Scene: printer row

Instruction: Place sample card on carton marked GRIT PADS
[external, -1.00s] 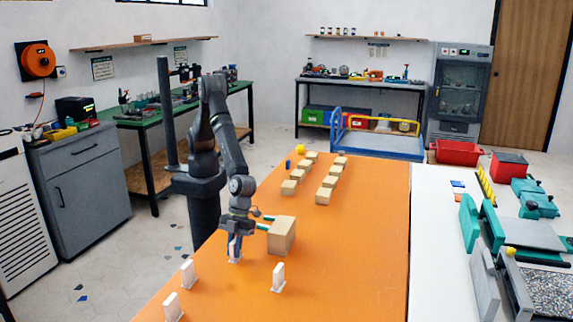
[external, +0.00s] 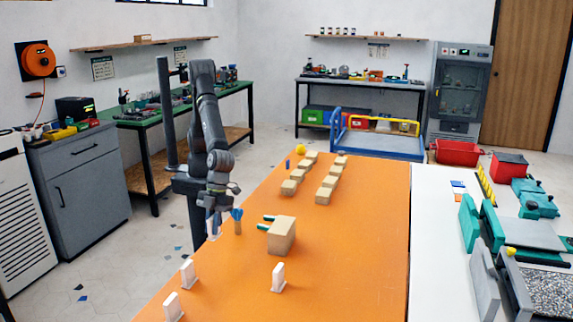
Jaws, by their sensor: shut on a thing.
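My gripper (external: 213,212) is above the left edge of the orange table, shut on a small white-and-blue card (external: 212,232), which I take to be the sample card. The card hangs below the fingers and is partly hidden by them. Several small tan cartons (external: 326,182) stand in two rows toward the far end of the table, away from the gripper. No lettering is readable, so I cannot tell which carton is marked GRIT PADS.
A larger tan block (external: 283,236) with teal-ended pieces stands right of my gripper. A blue-topped item (external: 237,220) stands close by the gripper. White upright holders (external: 278,278) stand nearer the camera. The table's right side (external: 370,230) is clear.

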